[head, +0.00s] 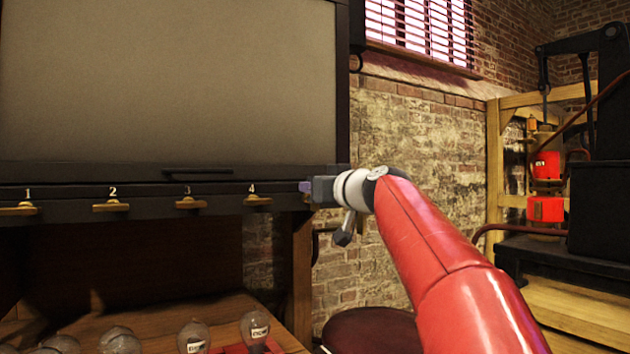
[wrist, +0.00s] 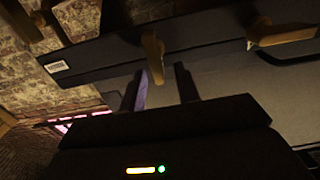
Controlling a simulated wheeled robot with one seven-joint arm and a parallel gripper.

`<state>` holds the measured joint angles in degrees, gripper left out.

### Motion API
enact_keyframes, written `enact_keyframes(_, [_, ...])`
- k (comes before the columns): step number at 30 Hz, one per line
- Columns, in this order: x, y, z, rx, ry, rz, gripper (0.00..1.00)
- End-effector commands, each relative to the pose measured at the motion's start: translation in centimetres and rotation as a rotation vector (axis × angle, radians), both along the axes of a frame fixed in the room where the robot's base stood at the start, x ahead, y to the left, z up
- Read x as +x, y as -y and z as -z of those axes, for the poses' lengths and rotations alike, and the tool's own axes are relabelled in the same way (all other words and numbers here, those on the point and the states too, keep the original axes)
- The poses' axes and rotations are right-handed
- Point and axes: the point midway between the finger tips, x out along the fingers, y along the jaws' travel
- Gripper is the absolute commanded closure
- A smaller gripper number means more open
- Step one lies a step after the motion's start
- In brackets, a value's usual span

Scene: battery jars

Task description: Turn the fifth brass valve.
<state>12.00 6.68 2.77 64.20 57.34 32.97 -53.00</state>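The brass valves sit in a row on the dark rail under the grey panel. In the head view, valves 1 (head: 18,209), 2 (head: 111,206), 3 (head: 190,203) and 4 (head: 257,200) show their numbers, with handles lying along the rail. My gripper (head: 306,187) is at the rail's right end and hides most of the fifth valve there. In the wrist view, the fifth valve's handle (wrist: 153,52) stands across the rail. Its end lies between the fingertips of my gripper (wrist: 160,72), which are open with gaps on both sides. A neighbouring valve handle (wrist: 285,34) lies along the rail.
A dark red round seat (head: 370,330) is below my arm. A wooden frame (head: 494,170) and black machine (head: 600,205) stand at the right. A brick wall is behind.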

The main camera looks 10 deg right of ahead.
Motion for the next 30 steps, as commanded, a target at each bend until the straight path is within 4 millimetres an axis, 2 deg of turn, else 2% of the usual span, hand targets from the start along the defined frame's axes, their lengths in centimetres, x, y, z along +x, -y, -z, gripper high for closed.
enact_keyframes(3, [0.84, -0.29, -0.09, 0.000, 0.000, 0.000, 0.68])
enact_keyframes(11, [1.01, -0.35, 0.02, 0.000, 0.001, 0.001, 0.68])
enact_keyframes(13, [1.01, -0.34, 0.03, 0.000, 0.001, 0.001, 0.73])
enact_keyframes(19, [1.00, -0.33, 0.03, 0.000, 0.000, 0.001, 1.00])
enact_keyframes(30, [1.02, -0.26, 0.06, 0.026, -0.008, 0.001, 1.00])
